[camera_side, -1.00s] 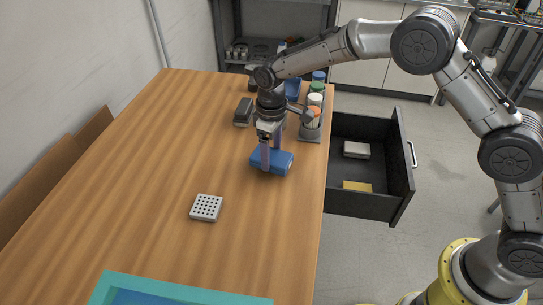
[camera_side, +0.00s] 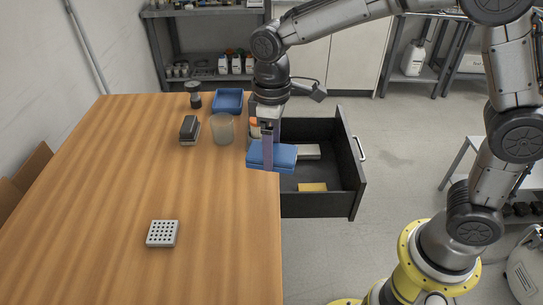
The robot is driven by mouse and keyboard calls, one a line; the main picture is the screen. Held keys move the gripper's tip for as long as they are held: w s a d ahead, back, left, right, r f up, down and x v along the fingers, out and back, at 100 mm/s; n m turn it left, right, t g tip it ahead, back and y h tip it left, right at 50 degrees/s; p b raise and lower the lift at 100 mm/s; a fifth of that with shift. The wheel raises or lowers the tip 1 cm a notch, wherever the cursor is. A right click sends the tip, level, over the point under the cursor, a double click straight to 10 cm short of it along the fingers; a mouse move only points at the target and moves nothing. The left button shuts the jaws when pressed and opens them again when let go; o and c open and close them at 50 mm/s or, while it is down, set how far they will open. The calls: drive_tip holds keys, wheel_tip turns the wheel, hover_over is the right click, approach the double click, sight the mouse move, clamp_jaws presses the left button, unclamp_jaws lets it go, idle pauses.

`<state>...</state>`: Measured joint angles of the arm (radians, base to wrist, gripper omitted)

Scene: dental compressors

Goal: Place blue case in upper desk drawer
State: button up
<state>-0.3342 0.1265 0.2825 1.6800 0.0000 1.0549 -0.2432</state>
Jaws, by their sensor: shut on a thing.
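The blue case (camera_side: 286,157) is held in my gripper (camera_side: 267,155), whose fingers are closed on it near the desk's right edge. The case is roughly level and overlaps the near-left part of the drawer in the picture; its exact height is hard to tell. The black desk drawer (camera_side: 345,201) is pulled open to the right of the wooden desk (camera_side: 190,195). Inside it lie a pale grey box (camera_side: 309,152) and a yellow item (camera_side: 312,187). Part of the drawer's left inside is hidden behind the case and gripper.
A white perforated block (camera_side: 163,233) lies on the desk. A dark stapler-like object (camera_side: 189,130), a translucent cup (camera_side: 222,128) and a blue bin (camera_side: 228,100) stand towards the back. The middle of the drawer floor is bare.

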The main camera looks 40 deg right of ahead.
wheel_tip(320, 180, up, 5)
drive_tip(key=shift+d+f, duration=0.1)
drive_tip(key=w+d+m, duration=0.4)
drive_tip(key=d+m, duration=0.6)
drive_tip(key=m, duration=0.1)
drive_tip(key=w+d+m, duration=0.3)
drive_tip(key=d+m, duration=0.7)
drive_tip(key=m, duration=0.2)
drive_tip(key=w+d+m, duration=0.4)
drive_tip(key=d+m, duration=0.7)
drive_tip(key=f, duration=3.9)
drive_tip(key=shift+s+a+f, duration=0.1)
drive_tip(key=shift+a+f, duration=0.15)
drive_tip(key=shift+a, duration=0.05)
drive_tip(key=shift+f, duration=0.15)
drive_tip(key=o, duration=1.3)
